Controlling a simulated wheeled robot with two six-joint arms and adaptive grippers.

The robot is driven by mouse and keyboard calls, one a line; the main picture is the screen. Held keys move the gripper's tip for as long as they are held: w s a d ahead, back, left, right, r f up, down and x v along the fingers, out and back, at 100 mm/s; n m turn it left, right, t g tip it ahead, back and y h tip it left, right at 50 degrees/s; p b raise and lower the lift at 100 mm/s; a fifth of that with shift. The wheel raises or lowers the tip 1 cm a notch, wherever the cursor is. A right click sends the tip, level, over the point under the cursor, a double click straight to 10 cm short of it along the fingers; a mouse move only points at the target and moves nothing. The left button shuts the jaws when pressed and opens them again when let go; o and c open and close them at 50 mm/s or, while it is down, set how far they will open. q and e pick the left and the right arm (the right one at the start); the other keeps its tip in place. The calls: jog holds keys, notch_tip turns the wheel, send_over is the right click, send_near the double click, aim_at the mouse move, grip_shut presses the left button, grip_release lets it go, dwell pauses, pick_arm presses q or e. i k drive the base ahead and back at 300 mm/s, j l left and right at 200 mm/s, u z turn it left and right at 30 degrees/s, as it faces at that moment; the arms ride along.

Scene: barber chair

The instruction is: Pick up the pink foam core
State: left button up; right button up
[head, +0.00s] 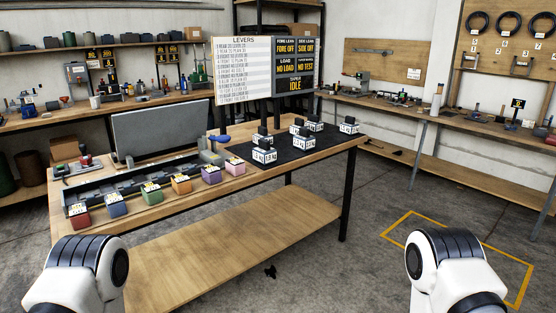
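The pink foam core (235,168) is a small block with a pale printed label on top. It stands at the right end of a row of coloured blocks along the front edge of the wooden table (210,220). To its left is a purple block (211,175), with a small gap between them. Only rounded white and black parts of my two arms show, at the lower left and lower right. Both grippers are out of view.
Orange (181,186), green (152,195), blue (116,205) and red (79,217) blocks continue the row. Several labelled weights (263,157) stand on a dark mat behind. A lever board (243,72) rises at the back. The floor at right is clear.

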aim_at(235, 167)
jog(key=i+l+z, duration=0.15)
jog(key=i+z, duration=0.15)
jog(key=i, duration=0.45)
jog(key=i+z, duration=0.3)
jog(key=i, duration=0.5)
